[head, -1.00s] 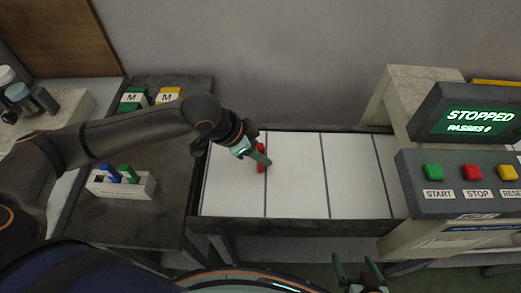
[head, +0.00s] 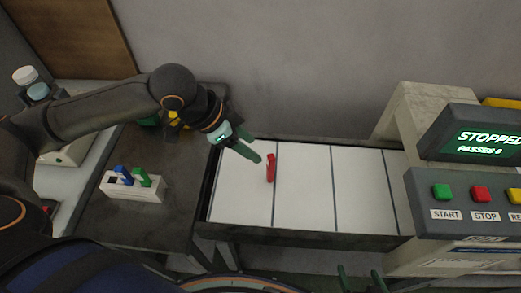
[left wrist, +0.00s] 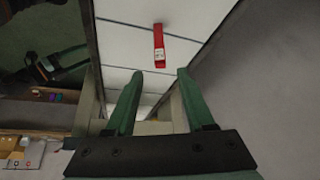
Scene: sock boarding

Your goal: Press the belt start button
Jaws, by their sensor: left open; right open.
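The green START button (head: 442,191) is at the left end of the control panel (head: 425,225) at the right of the head view. A display (head: 480,142) above it reads STOPPED and PASSES 0. My left gripper (head: 254,157) is open and empty above the left end of the white belt (head: 305,190); its two fingers show in the left wrist view (left wrist: 155,85). A red piece (head: 271,168) stands on the belt just beyond the fingertips, apart from them; it also shows in the left wrist view (left wrist: 159,45). My right gripper (head: 360,283) is open at the bottom edge, partly cut off.
The red STOP button (head: 480,194) sits right of START, with a yellow button (head: 514,196) beyond it. A white holder (head: 133,188) with blue and green pieces stands on the dark table left of the belt. A machine housing (head: 400,105) rises over the belt's right end.

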